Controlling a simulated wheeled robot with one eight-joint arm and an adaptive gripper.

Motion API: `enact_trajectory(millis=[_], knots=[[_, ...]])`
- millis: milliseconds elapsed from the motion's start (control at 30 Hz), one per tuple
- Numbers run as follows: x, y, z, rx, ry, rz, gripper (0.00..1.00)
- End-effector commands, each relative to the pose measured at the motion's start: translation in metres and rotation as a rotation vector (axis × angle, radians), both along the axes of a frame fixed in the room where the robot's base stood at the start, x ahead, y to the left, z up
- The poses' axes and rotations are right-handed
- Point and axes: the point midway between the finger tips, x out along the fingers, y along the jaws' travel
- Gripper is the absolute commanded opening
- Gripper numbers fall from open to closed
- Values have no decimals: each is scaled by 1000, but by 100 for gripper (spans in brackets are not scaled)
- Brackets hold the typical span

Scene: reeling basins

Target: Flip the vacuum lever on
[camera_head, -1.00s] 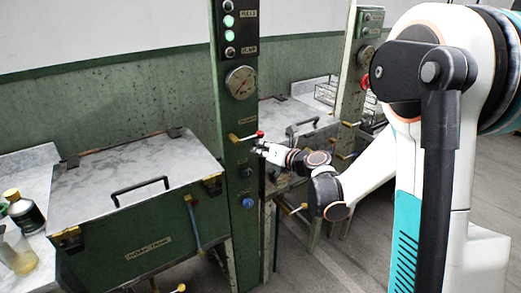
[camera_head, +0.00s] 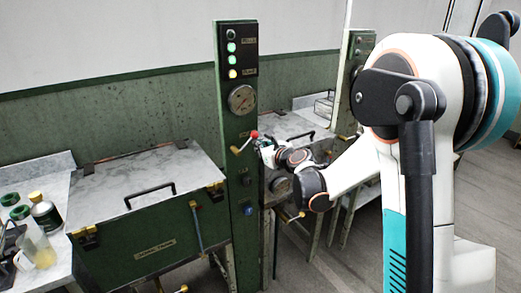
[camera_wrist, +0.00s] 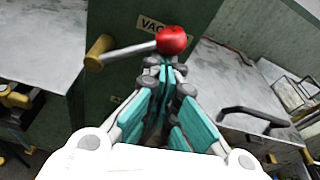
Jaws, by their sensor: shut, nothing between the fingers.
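The vacuum lever (camera_head: 245,143) is on the green post, with a brass pivot, a metal rod and a red knob (camera_head: 255,134). In the head view it slants up to the right. In the wrist view the rod (camera_wrist: 128,51) runs from the brass pivot (camera_wrist: 98,52) to the red knob (camera_wrist: 172,40), in front of a partly hidden "VAC" label (camera_wrist: 150,25). My gripper (camera_wrist: 164,74) is shut and empty, its fingertips just below the knob. I cannot tell whether they touch it. In the head view my gripper (camera_head: 264,146) is right of the post.
The green post (camera_head: 237,190) carries lamps, a gauge (camera_head: 242,99) and a blue knob (camera_head: 248,210). A lower lamp (camera_head: 232,73) glows amber. A lidded green basin (camera_head: 150,225) stands left, another basin behind right. Bottles (camera_head: 45,213) stand far left.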

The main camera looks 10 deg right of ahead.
Motion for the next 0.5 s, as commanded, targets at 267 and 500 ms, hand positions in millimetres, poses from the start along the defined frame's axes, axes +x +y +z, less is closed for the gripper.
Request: enact_trajectory(millis=[267,500], knots=[[-3,9,19,-249,-80,2,0],[-6,18,31,-462,-151,3,0]])
